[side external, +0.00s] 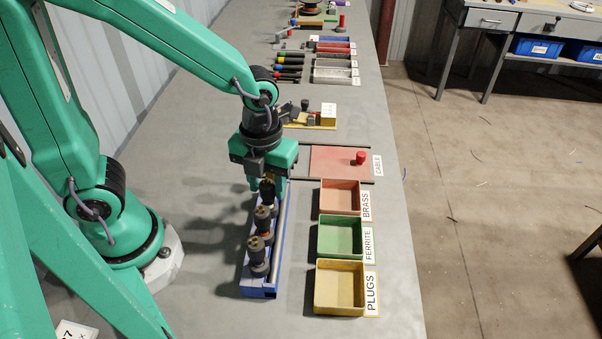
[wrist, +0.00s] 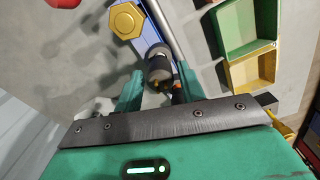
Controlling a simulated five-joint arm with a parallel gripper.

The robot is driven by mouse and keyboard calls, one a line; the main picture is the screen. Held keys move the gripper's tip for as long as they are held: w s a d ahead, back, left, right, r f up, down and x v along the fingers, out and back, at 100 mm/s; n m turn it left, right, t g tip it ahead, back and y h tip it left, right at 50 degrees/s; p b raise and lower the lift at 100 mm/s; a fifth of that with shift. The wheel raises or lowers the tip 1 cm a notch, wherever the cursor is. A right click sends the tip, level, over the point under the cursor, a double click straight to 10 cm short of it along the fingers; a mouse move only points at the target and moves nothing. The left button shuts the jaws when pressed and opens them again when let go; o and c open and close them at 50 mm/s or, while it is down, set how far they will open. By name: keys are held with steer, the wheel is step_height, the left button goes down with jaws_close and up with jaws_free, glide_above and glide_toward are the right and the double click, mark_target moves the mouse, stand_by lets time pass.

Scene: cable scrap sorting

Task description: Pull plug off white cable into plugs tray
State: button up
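My gripper (side external: 268,184) is over the far end of a blue rack (side external: 270,293). In the wrist view its two green fingers (wrist: 158,82) stand apart on either side of a dark plug (wrist: 157,66), with a gap seen at each side. Two more dark plugs with brownish tops, a middle one (side external: 263,219) and a near one (side external: 257,250), stand upright in the rack. The yellow plugs tray (side external: 339,308) is at the front right and looks empty. I cannot clearly make out the white cable; the area under my gripper is partly hidden.
A green ferrite tray (side external: 339,251) and an orange brass tray (side external: 340,210) stand in line behind the plugs tray. A red cable mat (side external: 330,161) with a red knob (side external: 361,158) lies beyond. Bare table separates the rack from the trays.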

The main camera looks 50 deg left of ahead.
jaws_close()
steer(key=shift+r, duration=0.2)
steer(key=shift+r, duration=2.3)
steer(key=shift+d, duration=0.1)
steer(key=shift+w+d+f, duration=0.2)
steer(key=shift+w+d, duration=0.1)
steer(key=shift+d, duration=0.25)
steer(key=d+f, duration=0.2)
steer(key=d, duration=0.3)
steer(key=w+d+f, duration=0.1)
steer(key=d+f, duration=0.2)
steer(key=d, duration=0.3)
steer(key=d+f, duration=0.3)
steer(key=d, duration=0.3)
steer(key=shift+w+d+f, duration=0.15)
steer(key=shift+d+f, duration=0.05)
